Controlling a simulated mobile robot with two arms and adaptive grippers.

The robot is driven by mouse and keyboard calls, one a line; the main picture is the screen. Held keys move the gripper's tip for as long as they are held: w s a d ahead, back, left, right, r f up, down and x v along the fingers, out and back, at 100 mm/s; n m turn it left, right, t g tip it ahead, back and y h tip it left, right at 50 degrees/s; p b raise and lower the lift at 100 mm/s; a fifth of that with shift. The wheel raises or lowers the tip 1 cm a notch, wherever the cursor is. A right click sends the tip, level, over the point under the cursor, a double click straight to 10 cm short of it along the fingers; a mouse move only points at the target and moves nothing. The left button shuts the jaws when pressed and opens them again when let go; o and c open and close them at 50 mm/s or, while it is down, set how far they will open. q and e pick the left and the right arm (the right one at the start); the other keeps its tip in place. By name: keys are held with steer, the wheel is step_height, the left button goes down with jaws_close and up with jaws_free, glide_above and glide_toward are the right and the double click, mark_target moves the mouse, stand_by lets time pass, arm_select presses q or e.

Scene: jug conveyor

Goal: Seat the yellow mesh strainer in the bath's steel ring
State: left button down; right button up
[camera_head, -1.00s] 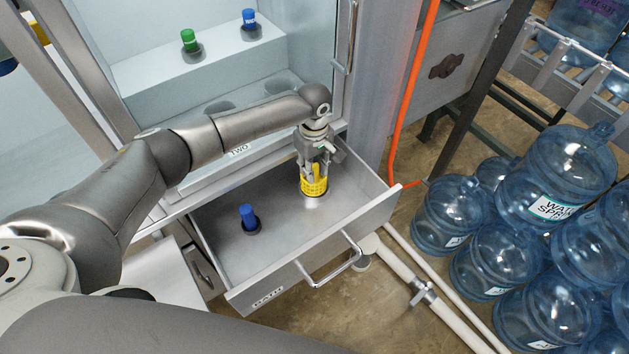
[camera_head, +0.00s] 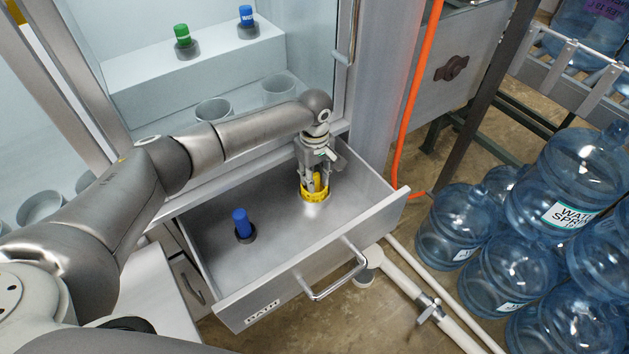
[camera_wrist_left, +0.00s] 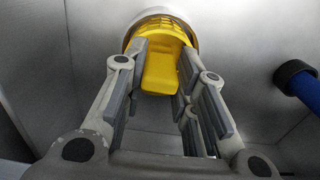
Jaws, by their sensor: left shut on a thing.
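The yellow mesh strainer (camera_head: 314,194) is near the back right of the open bath drawer (camera_head: 290,262). Only a short band of its basket shows above the drawer floor in the head view. My left gripper (camera_head: 318,176) points down and is shut on the strainer's upright yellow tab. The left wrist view shows the tab (camera_wrist_left: 161,72) between the fingers. There the pale steel ring (camera_wrist_left: 192,28) curves around the basket. The strainer looks lowered into the ring, but I cannot tell if it is fully down. My right gripper is not in view.
A blue-capped piece (camera_head: 241,222) stands in a dark holder in the drawer, left of the strainer. The drawer walls and front handle (camera_head: 338,278) bound the space. An orange hose (camera_head: 412,100) hangs to the right, beside stacked blue jugs (camera_head: 565,190).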

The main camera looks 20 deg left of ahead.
arm_select(q)
steer(key=shift+r, duration=0.1)
steer(key=c, duration=1.2)
jaws_free()
steer(key=shift+f, duration=0.2)
steer(key=shift+o, duration=0.2)
steer(key=shift+r, duration=0.1)
step_height(320, 180, up, 12)
